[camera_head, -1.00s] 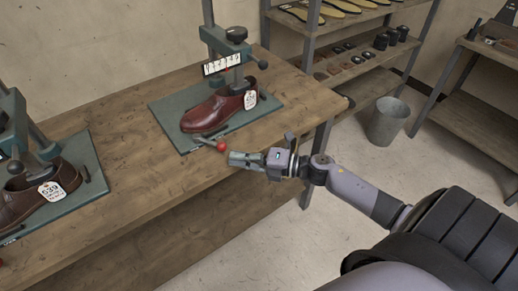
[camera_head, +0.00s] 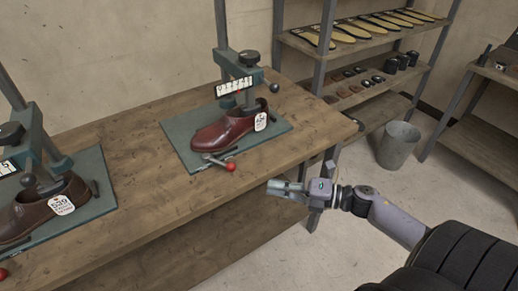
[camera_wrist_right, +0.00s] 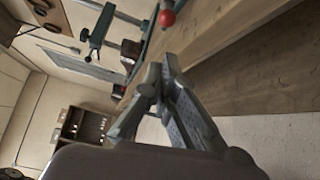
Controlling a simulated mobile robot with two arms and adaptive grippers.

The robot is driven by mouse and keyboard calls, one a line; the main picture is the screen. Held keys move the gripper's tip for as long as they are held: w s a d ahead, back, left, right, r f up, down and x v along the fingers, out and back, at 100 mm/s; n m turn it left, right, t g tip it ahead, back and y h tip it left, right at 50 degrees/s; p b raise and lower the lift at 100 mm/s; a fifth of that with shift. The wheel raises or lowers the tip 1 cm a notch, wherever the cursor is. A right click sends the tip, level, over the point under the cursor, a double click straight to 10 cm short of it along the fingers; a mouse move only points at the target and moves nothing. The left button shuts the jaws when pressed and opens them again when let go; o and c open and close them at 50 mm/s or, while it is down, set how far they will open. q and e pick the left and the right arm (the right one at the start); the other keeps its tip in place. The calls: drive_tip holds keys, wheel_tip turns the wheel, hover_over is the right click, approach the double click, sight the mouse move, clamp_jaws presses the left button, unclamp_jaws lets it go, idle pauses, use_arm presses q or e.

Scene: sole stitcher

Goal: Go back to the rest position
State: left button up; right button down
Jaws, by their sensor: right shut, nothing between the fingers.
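My right gripper (camera_head: 272,187) is shut and empty, just off the front edge of the workbench (camera_head: 160,212) in the head view. It also shows in the right wrist view (camera_wrist_right: 158,82), with its fingertips together. Behind it, a dark red shoe (camera_head: 222,132) with a white tag sits on a green stitcher base (camera_head: 180,128). A lever with a red ball knob (camera_head: 230,166) sticks out at the front of that base, apart from the gripper. The knob also shows in the right wrist view (camera_wrist_right: 166,18). My left gripper is in neither view.
A second stitcher with a brown shoe (camera_head: 28,217) stands at the left of the bench. Shelves with insoles (camera_head: 380,24) stand behind, with a metal bucket (camera_head: 397,144) on the floor beside them. The floor in front of the bench is open.

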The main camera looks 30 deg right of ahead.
drive_tip(key=s+d+f+m+g+h+p, duration=0.1)
drive_tip(key=s+d+f+m+h, duration=0.25)
drive_tip(key=f+m, duration=0.45)
drive_tip(key=s+d+f+m+h+p, duration=0.15)
drive_tip(key=f+m+h, duration=0.25)
drive_tip(key=f, duration=0.8)
drive_tip(key=s+d+f+m+g+h, duration=0.1)
drive_tip(key=s+d+f+m+h, duration=0.25)
drive_tip(key=f+m, duration=0.45)
drive_tip(key=s+a+f+m+g, duration=0.2)
drive_tip(key=s+a+f, duration=0.3)
drive_tip(key=s, duration=0.4)
drive_tip(key=s+a+f+m+g+p, duration=0.1)
drive_tip(key=s+a+f+g, duration=0.3)
drive_tip(key=s+f, duration=0.4)
drive_tip(key=s+a+f+m+g+p, duration=0.1)
drive_tip(key=s+a+f+m+g, duration=0.2)
drive_tip(key=s+a+f, duration=0.3)
drive_tip(key=s, duration=0.5)
drive_tip(key=shift+a+f+g+h, duration=0.25)
drive_tip(key=shift+a+g+h, duration=0.05)
drive_tip(key=shift+a+g, duration=0.1)
